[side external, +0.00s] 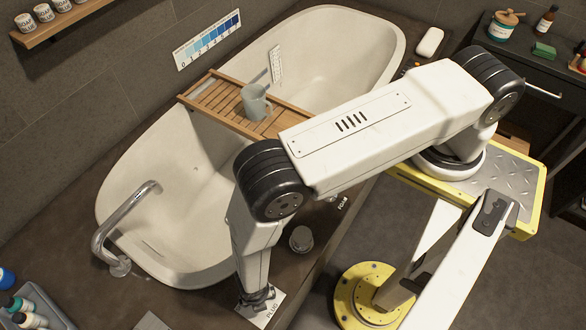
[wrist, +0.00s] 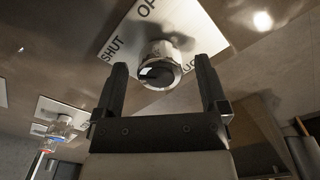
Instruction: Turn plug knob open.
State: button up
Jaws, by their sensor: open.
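The plug knob (wrist: 159,68) is a round silver knob with a dark face, on a white plate (wrist: 185,22) lettered SHUT at left and OP at top. A pale mark shows on the left of the knob's face, on the side of SHUT. My gripper (wrist: 161,63) is open, with one finger on each side of the knob; I cannot tell whether either touches it. In the side view my gripper (side external: 258,297) is low over the plate marked PLUG (side external: 271,310), and the knob is hidden there.
The bathtub (side external: 130,200) lies behind my gripper, with a curved tap (side external: 125,225) at left and a wooden tray (side external: 205,92) holding a grey mug (side external: 255,102) across it. Another round knob (side external: 301,238) stands on the deck to the right. Bottles (side external: 25,308) stand at lower left.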

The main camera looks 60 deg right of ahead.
jog(key=shift+f, duration=0.15)
grip_shut()
